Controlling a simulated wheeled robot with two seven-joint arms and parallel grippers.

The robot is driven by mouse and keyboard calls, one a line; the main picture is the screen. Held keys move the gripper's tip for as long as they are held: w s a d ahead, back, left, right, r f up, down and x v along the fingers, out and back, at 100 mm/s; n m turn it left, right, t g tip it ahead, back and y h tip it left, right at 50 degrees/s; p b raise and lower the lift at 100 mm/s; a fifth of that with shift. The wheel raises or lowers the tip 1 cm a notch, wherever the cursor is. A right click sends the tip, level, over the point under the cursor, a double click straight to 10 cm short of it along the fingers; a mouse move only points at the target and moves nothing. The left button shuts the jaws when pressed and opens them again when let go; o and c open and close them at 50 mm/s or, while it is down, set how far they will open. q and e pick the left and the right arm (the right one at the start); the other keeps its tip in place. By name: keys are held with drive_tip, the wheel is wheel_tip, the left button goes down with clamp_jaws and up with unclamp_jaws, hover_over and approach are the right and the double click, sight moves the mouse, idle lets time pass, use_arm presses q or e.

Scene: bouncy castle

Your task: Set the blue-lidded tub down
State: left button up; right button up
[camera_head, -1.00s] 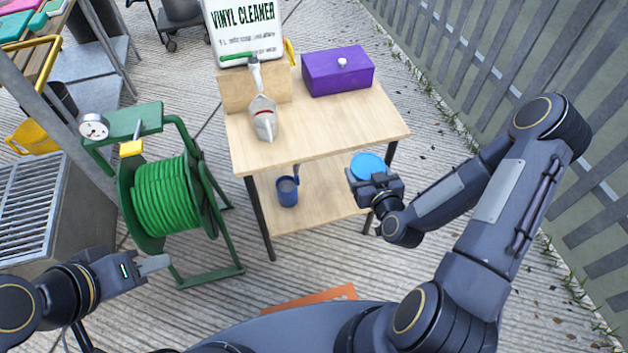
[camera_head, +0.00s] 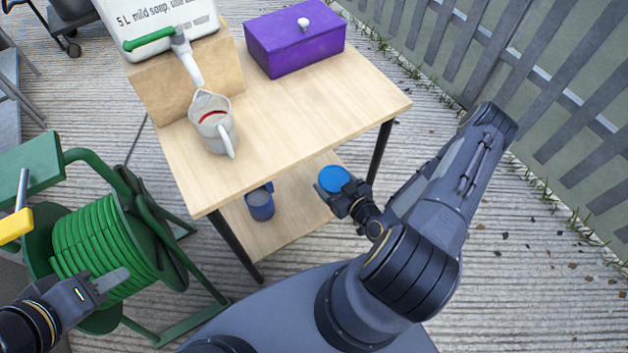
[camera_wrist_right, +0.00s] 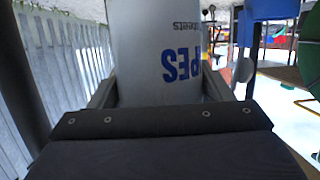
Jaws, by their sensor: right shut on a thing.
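The blue-lidded tub (camera_head: 334,178) is at the right end of the table's lower shelf (camera_head: 284,226), below the tabletop's level. I cannot tell whether its base touches the shelf. My right gripper (camera_head: 335,194) is shut on it from the near right side. In the right wrist view the tub's pale wall (camera_wrist_right: 160,30) with blue lettering fills the space between the fingers. My left gripper (camera_head: 108,282) is empty in front of the green hose reel, its jaw opening unclear.
A blue mug (camera_head: 260,204) stands on the lower shelf left of the tub. The green hose reel (camera_head: 90,245) stands left; a slatted fence (camera_head: 570,110) runs right.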

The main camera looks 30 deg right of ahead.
drive_tip(key=shift+w+d+f+b, duration=0.1)
drive_tip(key=shift+w+f+b, duration=0.5)
drive_tip(key=shift+w+f, duration=0.9)
drive_tip(key=shift+w+f+b, duration=0.6)
drive_tip(key=shift+w+f, duration=0.4)
drive_tip(key=shift+f, duration=0.85)
drive_tip(key=shift+w+d+f+b, duration=0.1)
drive_tip(key=shift+w+f+b, duration=0.5)
drive_tip(key=shift+w+f, duration=0.9)
drive_tip(key=shift+s+f, duration=0.2)
drive_tip(key=shift+s, duration=0.05)
drive_tip(key=shift+f, duration=0.15)
drive_tip(key=o, duration=1.2)
drive_tip(key=shift+r, duration=0.25)
drive_tip(key=p+v, duration=0.2)
drive_tip(key=v, duration=1)
drive_tip(key=shift+f, duration=0.1)
